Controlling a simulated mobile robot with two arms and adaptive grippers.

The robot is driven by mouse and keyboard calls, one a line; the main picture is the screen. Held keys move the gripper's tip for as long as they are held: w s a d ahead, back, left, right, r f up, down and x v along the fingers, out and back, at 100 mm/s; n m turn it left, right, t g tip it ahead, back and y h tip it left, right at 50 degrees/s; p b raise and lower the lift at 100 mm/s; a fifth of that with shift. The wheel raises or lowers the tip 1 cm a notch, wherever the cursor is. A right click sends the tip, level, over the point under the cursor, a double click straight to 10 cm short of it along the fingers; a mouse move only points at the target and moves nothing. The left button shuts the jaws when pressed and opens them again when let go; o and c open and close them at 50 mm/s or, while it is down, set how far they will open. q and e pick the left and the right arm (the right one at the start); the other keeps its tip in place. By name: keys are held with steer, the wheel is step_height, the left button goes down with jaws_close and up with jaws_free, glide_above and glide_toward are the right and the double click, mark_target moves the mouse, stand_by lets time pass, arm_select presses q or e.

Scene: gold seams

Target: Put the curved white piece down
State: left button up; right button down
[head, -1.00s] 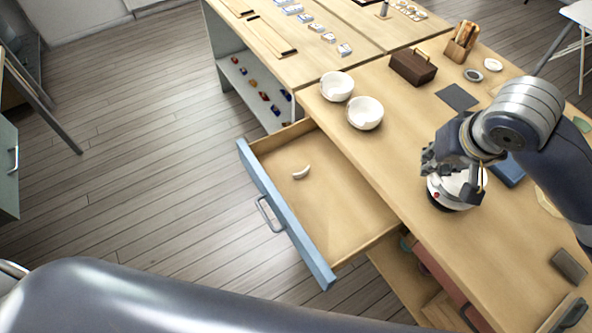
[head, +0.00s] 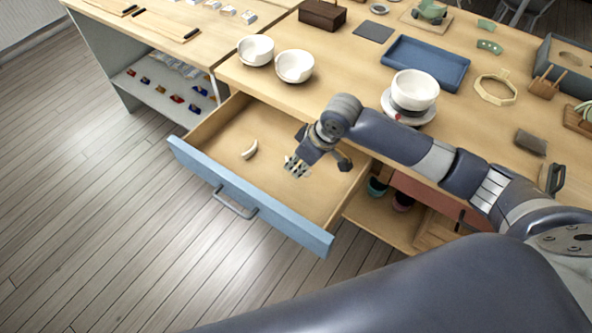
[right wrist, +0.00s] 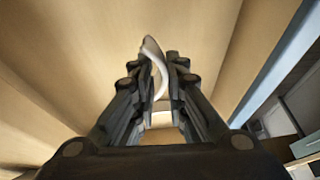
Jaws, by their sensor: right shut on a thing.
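My right gripper (head: 296,166) is over the open drawer (head: 205,172), fingers pointing down. In the right wrist view the gripper (right wrist: 160,85) is shut on a slim curved white piece (right wrist: 155,62), which sticks out past the fingertips. In the head view the held piece is hard to make out. Another curved white piece (head: 249,150) lies on the drawer's bare wooden floor, to the left of the gripper and apart from it. I cannot tell whether the held piece touches the drawer floor. My left gripper is not in view.
Two white bowls (head: 294,66) stand on the table above the drawer. A white bowl (head: 414,90) sits on a round stand farther right, near a blue tray (head: 425,62). The drawer floor has free room around the lying piece.

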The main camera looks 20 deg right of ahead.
steer(key=shift+f, duration=0.7)
step_height(320, 180, down, 3)
steer(key=shift+r, duration=0.1)
steer(key=c, duration=1.6)
jaws_free()
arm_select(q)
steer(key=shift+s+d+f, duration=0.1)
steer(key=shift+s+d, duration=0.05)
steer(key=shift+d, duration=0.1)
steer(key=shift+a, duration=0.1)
